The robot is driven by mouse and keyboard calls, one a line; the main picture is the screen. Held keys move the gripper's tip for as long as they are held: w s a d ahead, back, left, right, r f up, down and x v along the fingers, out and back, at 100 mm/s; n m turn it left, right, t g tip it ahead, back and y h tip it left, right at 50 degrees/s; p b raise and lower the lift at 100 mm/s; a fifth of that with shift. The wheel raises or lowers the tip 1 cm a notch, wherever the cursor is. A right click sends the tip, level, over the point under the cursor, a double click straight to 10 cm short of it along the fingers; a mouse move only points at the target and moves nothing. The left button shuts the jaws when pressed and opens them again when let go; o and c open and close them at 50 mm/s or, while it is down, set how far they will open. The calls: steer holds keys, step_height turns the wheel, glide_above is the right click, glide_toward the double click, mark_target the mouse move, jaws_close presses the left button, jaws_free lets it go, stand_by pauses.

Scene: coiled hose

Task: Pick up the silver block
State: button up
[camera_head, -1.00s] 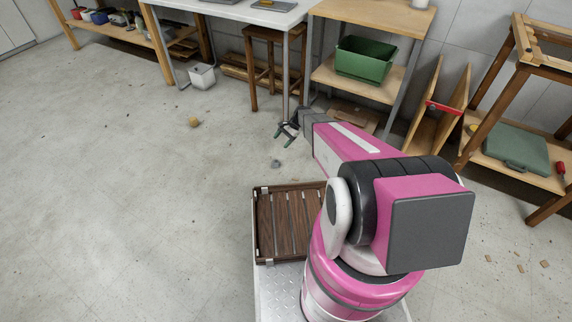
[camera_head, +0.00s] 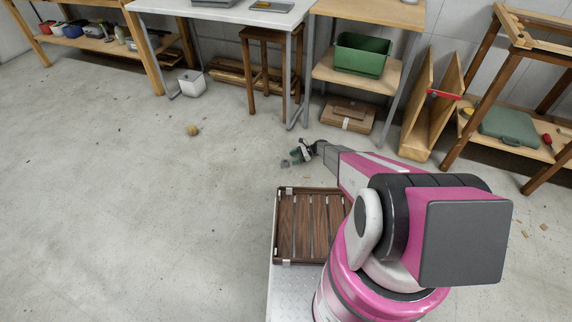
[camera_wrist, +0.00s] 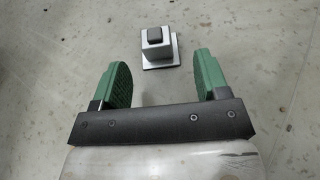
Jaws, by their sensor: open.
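The silver block (camera_wrist: 157,50) lies on the concrete floor, with a dark square piece on its top. In the wrist view it is ahead of my gripper (camera_wrist: 158,80), roughly centred and slightly beyond the fingertips. My gripper is open and empty, its two green fingers apart with bare floor between them. In the head view my gripper (camera_head: 297,154) is low near the floor, and the small grey block (camera_head: 285,163) shows just to its left.
A slatted wooden tray (camera_head: 283,228) sits on my base. A tan lump (camera_head: 192,130) lies on the floor to the left. Open floor lies to the left.

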mark_target(285, 160)
steer(key=shift+s+x, duration=0.15)
steer(key=shift+x, duration=1.45)
steer(key=shift+s+x, duration=0.1)
steer(key=shift+x, duration=1.45)
steer(key=shift+r, duration=0.2)
steer(key=c, duration=0.8)
